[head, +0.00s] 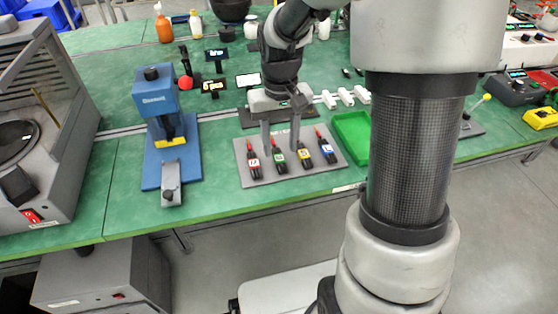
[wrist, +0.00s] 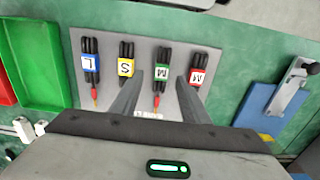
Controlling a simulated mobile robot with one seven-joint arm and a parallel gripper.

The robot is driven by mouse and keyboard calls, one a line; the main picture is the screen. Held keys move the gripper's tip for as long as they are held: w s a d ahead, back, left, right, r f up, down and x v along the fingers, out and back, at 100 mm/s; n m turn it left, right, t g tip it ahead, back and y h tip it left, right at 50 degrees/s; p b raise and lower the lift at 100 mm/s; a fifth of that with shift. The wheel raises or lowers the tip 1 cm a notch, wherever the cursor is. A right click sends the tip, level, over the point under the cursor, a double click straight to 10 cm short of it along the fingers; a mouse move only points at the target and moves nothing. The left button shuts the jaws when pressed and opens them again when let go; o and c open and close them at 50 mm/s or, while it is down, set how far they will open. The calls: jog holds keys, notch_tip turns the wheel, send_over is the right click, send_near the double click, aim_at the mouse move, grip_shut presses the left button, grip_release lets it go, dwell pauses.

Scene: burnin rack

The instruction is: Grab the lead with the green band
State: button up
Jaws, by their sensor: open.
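Four leads lie side by side on a grey plate (head: 262,178). The green-banded lead (head: 278,160) is second from the left in the head view. In the wrist view this green-banded lead (wrist: 162,72) carries a letter M, with a red tip pointing toward my gripper. My gripper (head: 281,150) is open, pointing down over the plate. In the wrist view my gripper (wrist: 158,78) has its fingers on either side of the green-banded lead, with a gap on both sides. I cannot tell the exact height of the fingertips above the plate.
The red-banded lead (wrist: 197,77) and yellow-banded lead (wrist: 126,69) lie close outside the fingers. The blue-banded lead (wrist: 91,64) is farther left. A green tray (head: 350,137) stands beside the plate, and a blue fixture (head: 158,105) stands to the left.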

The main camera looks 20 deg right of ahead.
aim_at(279, 156)
notch_tip(279, 156, down, 3)
jog(key=shift+w+a+f+b, duration=0.15)
jog(key=shift+b, duration=0.2)
grip_shut()
